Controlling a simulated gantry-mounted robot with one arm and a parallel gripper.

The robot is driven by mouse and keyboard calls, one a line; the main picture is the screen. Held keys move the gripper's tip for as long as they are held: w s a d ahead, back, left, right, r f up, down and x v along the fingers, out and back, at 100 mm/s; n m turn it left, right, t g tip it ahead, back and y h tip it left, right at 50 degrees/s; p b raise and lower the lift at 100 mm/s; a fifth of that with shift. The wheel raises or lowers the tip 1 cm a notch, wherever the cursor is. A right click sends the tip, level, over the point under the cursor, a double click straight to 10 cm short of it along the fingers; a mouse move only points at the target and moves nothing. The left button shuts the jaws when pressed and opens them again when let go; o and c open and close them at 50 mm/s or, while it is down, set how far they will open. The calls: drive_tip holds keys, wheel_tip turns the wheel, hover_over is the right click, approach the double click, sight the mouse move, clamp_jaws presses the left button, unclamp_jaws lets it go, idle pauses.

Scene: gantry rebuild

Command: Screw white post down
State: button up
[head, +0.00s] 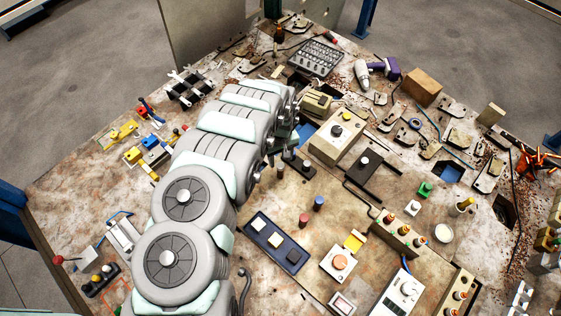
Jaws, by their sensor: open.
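My arm reaches from the lower left to the middle of the table. My gripper (284,146) is at its far end, pointing down and largely hidden by the arm; it is open. A small white post (306,166) stands at the end of a dark block (294,158), close to the right of my gripper. Another short white post (364,160) stands upright on a dark flat plate (372,171) further right, apart from my gripper. The view is too small to show threads or how deep either post sits.
A dark tray (259,249) with several blocks, and red and blue pegs (303,219) (318,202), lie nearer the front. A beige rail (402,232) with orange-topped posts is at right.

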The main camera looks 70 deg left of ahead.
sight(281, 165)
drive_tip(key=shift+a+f+p, duration=0.1)
drive_tip(key=shift+f+p, duration=0.25)
drive_tip(key=shift+f, duration=1.7)
clamp_jaws()
